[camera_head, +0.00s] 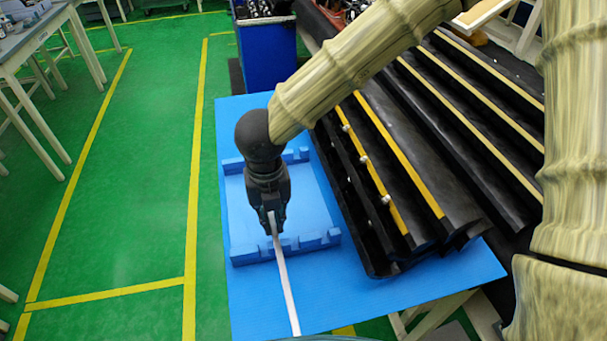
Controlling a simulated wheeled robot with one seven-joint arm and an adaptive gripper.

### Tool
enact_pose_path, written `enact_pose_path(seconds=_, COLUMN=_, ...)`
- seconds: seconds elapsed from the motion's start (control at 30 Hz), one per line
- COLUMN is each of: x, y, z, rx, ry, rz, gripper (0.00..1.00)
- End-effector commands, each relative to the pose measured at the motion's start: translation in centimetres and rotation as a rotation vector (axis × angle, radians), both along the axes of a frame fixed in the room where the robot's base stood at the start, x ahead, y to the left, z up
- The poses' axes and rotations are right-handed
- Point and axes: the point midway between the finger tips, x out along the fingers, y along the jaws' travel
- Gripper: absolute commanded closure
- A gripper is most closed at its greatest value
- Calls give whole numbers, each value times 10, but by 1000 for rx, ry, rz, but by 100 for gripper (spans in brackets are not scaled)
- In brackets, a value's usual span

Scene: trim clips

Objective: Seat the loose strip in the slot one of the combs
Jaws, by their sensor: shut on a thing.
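My gripper (269,216) is shut on a thin pale strip (286,287). It points down above the near side of a blue frame. My gripper and wrist hide the middle of the far comb.
The blue frame stands on a light blue tabletop (440,282). Black slotted racks with yellow edges (395,190) rise close on the right. A dark blue bin (270,55) stands behind. The tabletop left of the frame is a narrow clear strip above green floor (130,230).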

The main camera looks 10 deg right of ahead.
Motion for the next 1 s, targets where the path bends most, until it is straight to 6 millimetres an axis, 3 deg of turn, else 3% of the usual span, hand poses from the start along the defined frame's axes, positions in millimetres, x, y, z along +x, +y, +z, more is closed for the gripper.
enact_pose_path(seconds=0.17, x=10, y=-8, z=1, rx=1, ry=0, rz=0, gripper=100)
enact_pose_path(seconds=0.73, x=92, y=-84, z=-9, rx=1, ry=0, rz=-5, gripper=100)
enact_pose_path(seconds=1.0, x=109, y=-99, z=-14, rx=0, ry=0, rz=0, gripper=100)
